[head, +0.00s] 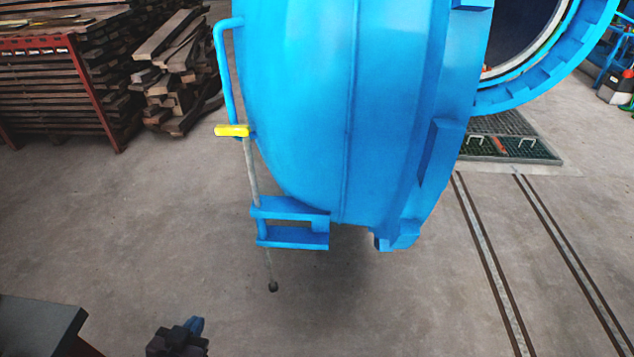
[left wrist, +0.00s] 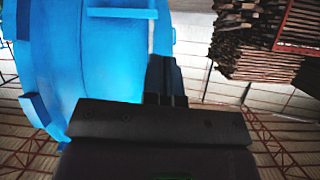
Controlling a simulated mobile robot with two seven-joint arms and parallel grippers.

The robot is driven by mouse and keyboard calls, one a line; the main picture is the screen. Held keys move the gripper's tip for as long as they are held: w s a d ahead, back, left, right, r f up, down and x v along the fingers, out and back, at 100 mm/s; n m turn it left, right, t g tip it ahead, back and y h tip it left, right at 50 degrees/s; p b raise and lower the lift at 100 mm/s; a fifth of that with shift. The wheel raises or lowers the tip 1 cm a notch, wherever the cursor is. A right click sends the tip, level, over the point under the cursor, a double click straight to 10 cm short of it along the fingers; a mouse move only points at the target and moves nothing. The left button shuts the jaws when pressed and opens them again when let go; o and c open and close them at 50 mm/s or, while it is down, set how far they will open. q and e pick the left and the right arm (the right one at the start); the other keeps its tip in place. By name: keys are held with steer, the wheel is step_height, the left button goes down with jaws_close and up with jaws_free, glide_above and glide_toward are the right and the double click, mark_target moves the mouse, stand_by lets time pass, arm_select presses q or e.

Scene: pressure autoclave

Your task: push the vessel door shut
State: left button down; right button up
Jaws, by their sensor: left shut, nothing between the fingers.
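The blue vessel door (head: 330,110) stands open in the middle of the head view. It has a blue handle bar (head: 224,75) on its left side, a yellow grip (head: 232,131) and a thin rod below it. The vessel's blue ring opening (head: 545,85) shows at upper right, apart from the door. My left gripper (head: 190,335) is at the bottom of the head view, shut and empty, below and left of the door with floor visible between them in that view. In the left wrist view the gripper fingers (left wrist: 165,80) show in front of the blue door (left wrist: 90,60). My right gripper is not in view.
Stacked timber in a red rack (head: 60,90) and a loose wood pile (head: 175,75) stand at upper left. A floor grate (head: 510,150) lies below the vessel opening, with two rails (head: 570,250) running toward the lower right. The concrete floor left of the door is clear.

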arm_select(q)
steer(key=w+d+r+h+b, duration=0.1)
steer(key=w+d+r+h, duration=0.1)
steer(key=w+d, duration=0.35)
steer(key=w+d+r+h, duration=0.2)
steer(key=w+d+h, duration=0.1)
steer(key=w, duration=0.6)
steer(key=n+h+b, duration=0.3)
steer(key=n+h, duration=0.4)
steer(key=n, duration=0.4)
glide_toward(338, 189)
steer(key=w, duration=0.4)
steer(key=d, duration=0.2)
steer(key=w+d, duration=0.1)
steer(key=shift+d+r+g+p, duration=0.2)
steer(key=shift+r+g+p, duration=0.1)
steer(key=shift+g+p, duration=0.1)
steer(key=shift+d, duration=0.7)
